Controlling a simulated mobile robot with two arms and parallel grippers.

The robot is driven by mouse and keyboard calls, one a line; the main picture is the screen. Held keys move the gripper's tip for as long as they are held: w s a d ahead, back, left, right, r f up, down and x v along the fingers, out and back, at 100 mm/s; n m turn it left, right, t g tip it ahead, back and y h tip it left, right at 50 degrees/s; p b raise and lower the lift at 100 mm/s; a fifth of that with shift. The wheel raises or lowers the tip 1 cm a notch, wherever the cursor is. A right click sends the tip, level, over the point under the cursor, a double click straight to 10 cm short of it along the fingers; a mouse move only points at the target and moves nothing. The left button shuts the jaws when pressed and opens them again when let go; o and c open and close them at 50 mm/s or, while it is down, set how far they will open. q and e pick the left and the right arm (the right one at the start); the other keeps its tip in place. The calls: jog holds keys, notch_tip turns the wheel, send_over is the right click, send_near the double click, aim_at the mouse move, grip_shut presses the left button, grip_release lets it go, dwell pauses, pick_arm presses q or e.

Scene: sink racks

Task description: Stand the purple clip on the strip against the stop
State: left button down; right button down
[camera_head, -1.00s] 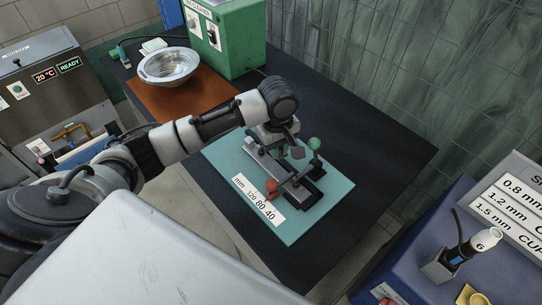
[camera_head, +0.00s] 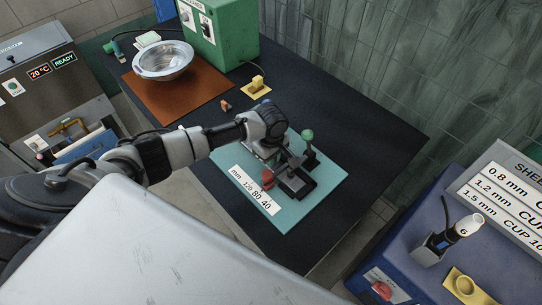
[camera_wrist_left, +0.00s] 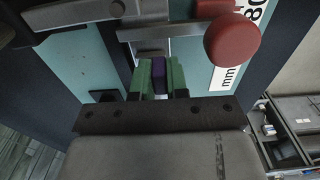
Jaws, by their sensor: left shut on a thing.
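My left gripper (camera_wrist_left: 160,72) is shut on the purple clip (camera_wrist_left: 158,74), which sits between its green finger pads in the left wrist view. In the head view my left wrist is above the far left part of the teal plate (camera_head: 311,201) and hides the fingers and the clip. A metal strip (camera_wrist_left: 184,28) lies just past the fingertips in the left wrist view. I cannot tell whether the clip touches it. A red knob (camera_head: 267,177) and a green knob (camera_head: 307,136) stand on the fixture. The stop cannot be made out clearly. My right gripper is not in view.
A metal bowl (camera_head: 163,61) stands on a brown mat (camera_head: 172,101) at the back left. A yellow block (camera_head: 257,84) and a small orange piece (camera_head: 226,105) lie behind my wrist. A blue bench (camera_head: 405,235) is at the right. The dark table right of the plate is clear.

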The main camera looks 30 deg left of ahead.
pick_arm(q)
jog(key=shift+f, duration=0.15)
jog(key=c, duration=1.2)
grip_release()
jog(key=shift+o, duration=0.4)
notch_tip(320, 180, up, 12)
jog(key=b, duration=0.1)
jog(key=shift+r, duration=0.2)
jog(key=shift+f, duration=0.1)
